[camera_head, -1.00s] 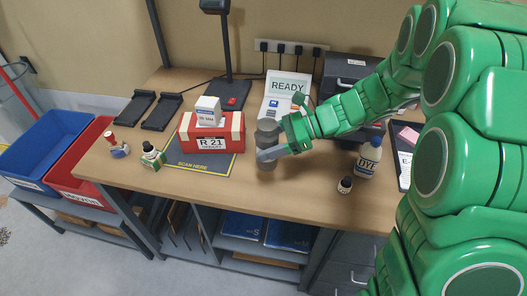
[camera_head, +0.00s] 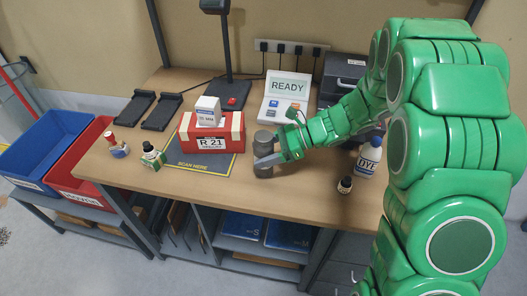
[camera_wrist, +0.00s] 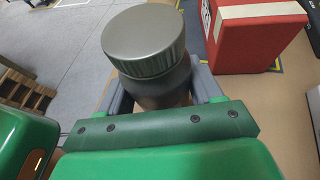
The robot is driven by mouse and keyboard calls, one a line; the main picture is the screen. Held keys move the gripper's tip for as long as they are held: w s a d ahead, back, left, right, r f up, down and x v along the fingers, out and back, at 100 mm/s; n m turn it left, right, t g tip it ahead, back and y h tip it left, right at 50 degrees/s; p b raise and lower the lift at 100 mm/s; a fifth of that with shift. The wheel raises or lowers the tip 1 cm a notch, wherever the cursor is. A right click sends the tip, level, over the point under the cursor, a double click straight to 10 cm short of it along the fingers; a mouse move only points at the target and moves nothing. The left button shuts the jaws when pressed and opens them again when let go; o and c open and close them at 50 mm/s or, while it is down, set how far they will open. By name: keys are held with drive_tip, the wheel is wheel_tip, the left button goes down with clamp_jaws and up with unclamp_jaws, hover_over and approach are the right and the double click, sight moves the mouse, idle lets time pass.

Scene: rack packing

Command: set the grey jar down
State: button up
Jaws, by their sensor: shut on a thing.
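The grey jar (camera_head: 264,149) is upright to the right of the red R 21 box, at the mat's right side. My gripper (camera_head: 264,161) is shut on its body from the right, with a finger across its front. The jar's base is at or just above the tabletop; I cannot tell whether it touches. In the wrist view the jar's ribbed grey lid (camera_wrist: 145,45) stands above my gripper's fingers (camera_wrist: 158,92), and its lower body is hidden by my gripper.
The red R 21 box (camera_head: 212,142) carries a small white box (camera_head: 208,111) on the dark scan mat (camera_head: 200,166). The READY device (camera_head: 287,97) stands behind the jar. Bare table (camera_head: 290,185) lies in front.

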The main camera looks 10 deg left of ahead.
drive_tip(key=shift+f, duration=0.1)
drive_tip(key=o, duration=1.3)
drive_tip(key=shift+o, duration=0.2)
drive_tip(key=v, duration=1.2)
drive_tip(key=shift+s, duration=0.1)
